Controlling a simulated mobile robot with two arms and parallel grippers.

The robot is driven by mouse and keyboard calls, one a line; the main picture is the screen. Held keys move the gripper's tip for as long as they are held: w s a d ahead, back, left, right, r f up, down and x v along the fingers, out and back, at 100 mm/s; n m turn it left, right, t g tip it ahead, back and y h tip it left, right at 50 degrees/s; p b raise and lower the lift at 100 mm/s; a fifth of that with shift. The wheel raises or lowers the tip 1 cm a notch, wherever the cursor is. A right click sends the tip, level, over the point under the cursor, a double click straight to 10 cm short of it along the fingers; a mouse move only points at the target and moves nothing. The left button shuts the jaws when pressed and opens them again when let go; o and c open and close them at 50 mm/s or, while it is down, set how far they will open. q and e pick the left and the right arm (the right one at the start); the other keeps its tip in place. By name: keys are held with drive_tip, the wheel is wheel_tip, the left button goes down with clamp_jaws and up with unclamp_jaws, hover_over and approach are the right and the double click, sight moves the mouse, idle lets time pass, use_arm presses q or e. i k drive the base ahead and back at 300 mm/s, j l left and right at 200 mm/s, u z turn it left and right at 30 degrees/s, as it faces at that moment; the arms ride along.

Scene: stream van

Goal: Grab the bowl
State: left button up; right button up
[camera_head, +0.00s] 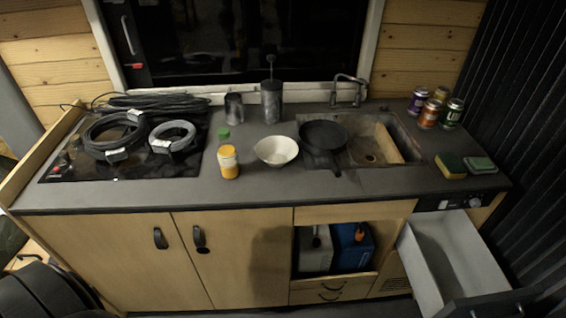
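A white bowl (276,151) sits upright on the dark grey counter (262,182), near the middle. It looks empty. Neither of my grippers is in view.
Coiled cables (113,136) lie on the black hob at left. A metal press (271,101) and a dark cup (234,108) stand behind the bowl. The sink (373,146) is at right, with several cans and sponges beyond. An open drawer (450,256) juts out at lower right.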

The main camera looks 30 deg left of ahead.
sight(277, 151)
drive_tip(key=i+l+u, duration=0.1)
drive_tip(key=l, duration=0.25)
drive_tip(key=i+l+u, duration=0.15)
drive_tip(key=l, duration=0.2)
drive_tip(key=i+l+u, duration=0.1)
drive_tip(key=l, duration=0.3)
drive_tip(key=i+l+u, duration=0.15)
drive_tip(key=l, duration=0.25)
drive_tip(key=u, duration=1.7)
